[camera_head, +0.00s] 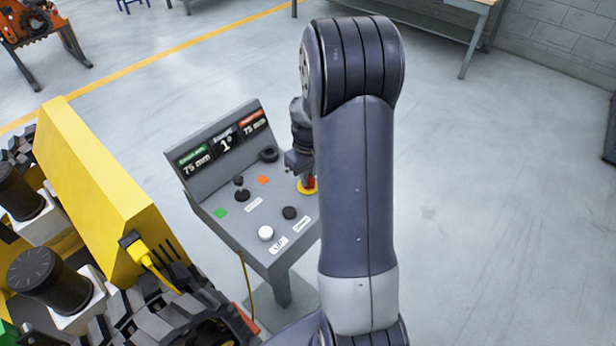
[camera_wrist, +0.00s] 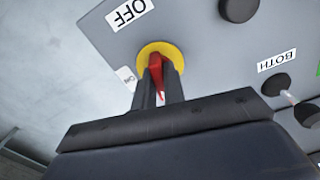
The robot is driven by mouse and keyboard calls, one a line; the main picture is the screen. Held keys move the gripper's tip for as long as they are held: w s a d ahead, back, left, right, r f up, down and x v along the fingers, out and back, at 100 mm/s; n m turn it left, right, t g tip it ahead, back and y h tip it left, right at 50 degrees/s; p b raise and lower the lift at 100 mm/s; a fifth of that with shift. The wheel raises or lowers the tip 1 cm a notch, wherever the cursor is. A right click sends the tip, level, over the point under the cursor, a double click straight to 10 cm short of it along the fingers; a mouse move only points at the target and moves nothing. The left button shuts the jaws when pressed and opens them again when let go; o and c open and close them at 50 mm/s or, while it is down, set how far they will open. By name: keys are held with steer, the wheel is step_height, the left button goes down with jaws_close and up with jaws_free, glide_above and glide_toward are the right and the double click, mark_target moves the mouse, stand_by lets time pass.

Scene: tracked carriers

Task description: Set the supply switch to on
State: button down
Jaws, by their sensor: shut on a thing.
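The supply switch is a red handle (camera_wrist: 156,66) on a yellow round plate (camera_wrist: 160,48) on the grey panel. In the head view the yellow plate (camera_head: 308,190) shows at the panel's right side, partly behind my arm. My gripper (camera_wrist: 159,92) has its two fingers closed around the red handle, one on each side. In the head view my gripper (camera_head: 300,162) is over the switch. An OFF label (camera_wrist: 128,12) and a small ON label (camera_wrist: 127,77), partly cut off by the panel edge, lie beside the plate. I cannot tell for sure which label the handle points to.
The console (camera_head: 228,222) also carries a white button (camera_head: 266,233), dark knobs, a small lever (camera_head: 241,194) and displays reading 75 mm. A yellow machine with tracks (camera_head: 95,165) stands close on the left. Open grey floor (camera_head: 470,210) lies to the right.

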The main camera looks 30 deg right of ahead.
steer(key=m+b, duration=0.1)
steer(key=m, duration=0.3)
steer(key=shift+m, duration=0.3)
steer(key=m+b, duration=0.1)
steer(key=m, duration=0.2)
steer(key=shift+m, duration=0.4)
steer(key=m, duration=0.3)
steer(key=shift+b, duration=0.4)
steer(key=shift+m, duration=2.1)
steer(key=shift+r, duration=0.1)
steer(key=c, duration=1.5)
jaws_free()
step_height(320, 180, up, 11)
steer(key=shift+f+b, duration=0.15)
steer(key=shift+b, duration=0.35)
